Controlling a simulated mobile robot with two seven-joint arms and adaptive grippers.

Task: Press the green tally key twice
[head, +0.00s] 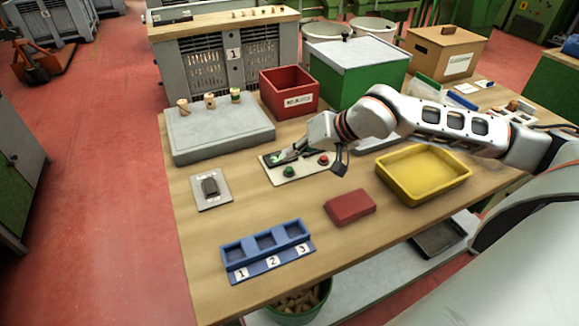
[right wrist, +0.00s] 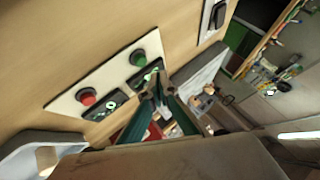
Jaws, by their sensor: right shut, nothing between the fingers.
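The green tally key (head: 289,172) is a round green button on a pale panel (head: 284,182) on the wooden table. A red key (head: 323,160) sits to its right on the same panel. Both keys show in the right wrist view, the green (right wrist: 138,58) and the red (right wrist: 87,96). Small dark displays with lit green marks lie beside the keys. My right gripper (head: 281,158) is shut and empty, its tips over the display behind the green key. In the right wrist view the fingertips (right wrist: 157,84) appear apart from the green key. My left gripper is out of view.
A grey slab (head: 222,141) with several corks, a red bin (head: 284,84) and a green box (head: 352,82) stand behind. A switch plate (head: 211,190) lies left. A red block (head: 349,207), yellow tray (head: 425,202) and blue numbered holder (head: 268,265) lie nearer.

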